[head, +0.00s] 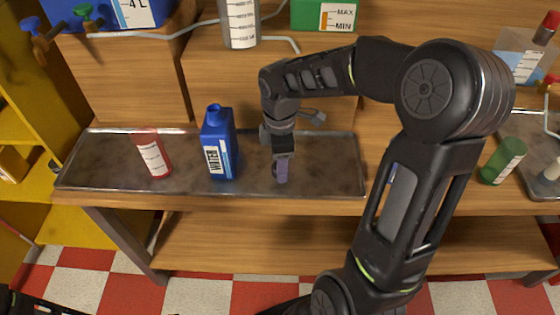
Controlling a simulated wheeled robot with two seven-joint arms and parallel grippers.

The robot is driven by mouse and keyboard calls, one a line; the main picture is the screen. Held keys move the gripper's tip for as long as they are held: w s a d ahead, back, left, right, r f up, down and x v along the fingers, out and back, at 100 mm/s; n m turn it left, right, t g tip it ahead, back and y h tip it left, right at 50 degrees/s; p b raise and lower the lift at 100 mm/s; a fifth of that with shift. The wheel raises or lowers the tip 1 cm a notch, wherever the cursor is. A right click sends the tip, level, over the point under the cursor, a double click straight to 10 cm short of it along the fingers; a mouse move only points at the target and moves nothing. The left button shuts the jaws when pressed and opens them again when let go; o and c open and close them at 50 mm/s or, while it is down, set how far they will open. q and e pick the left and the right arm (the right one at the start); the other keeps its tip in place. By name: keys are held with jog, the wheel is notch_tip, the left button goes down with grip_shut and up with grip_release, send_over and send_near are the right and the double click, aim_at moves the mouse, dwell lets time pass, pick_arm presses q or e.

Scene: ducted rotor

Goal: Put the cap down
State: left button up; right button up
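My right gripper (281,174) points down over the metal tray (330,178), to the right of a blue bottle labelled WATER (219,160). The gripper is seen nearly side-on, with a purplish part at its tip. I cannot tell whether its fingers are open or shut, or whether a cap is between them. The blue bottle stands upright in the tray, and its neck looks open, with no cap on it. No loose cap can be made out on the tray. My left gripper is not in view.
A red bottle (152,156) stands in the tray left of the blue one. A green bottle (503,160) is on the bench at right, beside another tray (528,178). Measuring containers and pipes line the raised back shelf. The tray right of the gripper is bare.

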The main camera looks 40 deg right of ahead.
notch_tip(320, 180, up, 12)
dwell(0.4)
jog(key=shift+s+a, duration=0.1)
dwell(0.7)
